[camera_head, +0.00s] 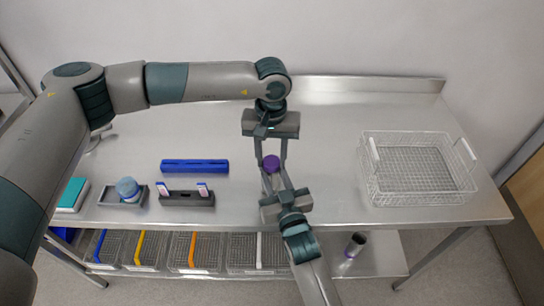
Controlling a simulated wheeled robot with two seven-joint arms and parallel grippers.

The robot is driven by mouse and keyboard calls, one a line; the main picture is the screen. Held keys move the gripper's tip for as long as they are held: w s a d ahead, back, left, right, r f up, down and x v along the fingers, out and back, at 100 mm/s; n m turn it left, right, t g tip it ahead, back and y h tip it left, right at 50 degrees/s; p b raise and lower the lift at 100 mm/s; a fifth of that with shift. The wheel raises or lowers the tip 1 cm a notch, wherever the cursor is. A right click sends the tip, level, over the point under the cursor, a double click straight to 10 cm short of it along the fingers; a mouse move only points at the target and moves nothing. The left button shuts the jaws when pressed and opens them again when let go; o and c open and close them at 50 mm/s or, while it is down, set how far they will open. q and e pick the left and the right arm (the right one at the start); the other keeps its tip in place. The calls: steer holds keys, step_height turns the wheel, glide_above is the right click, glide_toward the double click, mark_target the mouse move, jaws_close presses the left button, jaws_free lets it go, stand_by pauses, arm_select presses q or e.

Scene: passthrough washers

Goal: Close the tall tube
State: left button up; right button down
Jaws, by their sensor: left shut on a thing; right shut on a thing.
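A purple cap (271,162) shows near the middle of the table, between the fingers of both my grippers. My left gripper (270,158) reaches down from above and is shut, its fingers on either side of the cap. My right gripper (273,172) comes in from the front and is shut, its fingertips close below the cap. The tube's body under the cap is mostly hidden by the fingers, so I cannot tell how far the cap sits on it.
A wire basket (372,186) stands on the right. On the left are a blue rack (195,166), a dark holder (186,199) with two small white-and-purple items, a blue-topped jar (127,188) in a grey tray and a teal box (73,194). Baskets (190,250) sit below.

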arm_select(q)
steer(key=m, duration=0.6)
steer(key=shift+w+a, duration=0.1)
steer(key=m, duration=0.4)
steer(key=shift+m, duration=0.3)
steer(key=o, duration=1)
steer(key=shift+r, duration=0.1)
steer(key=shift+r, duration=2.15)
steer(key=shift+c, duration=0.3)
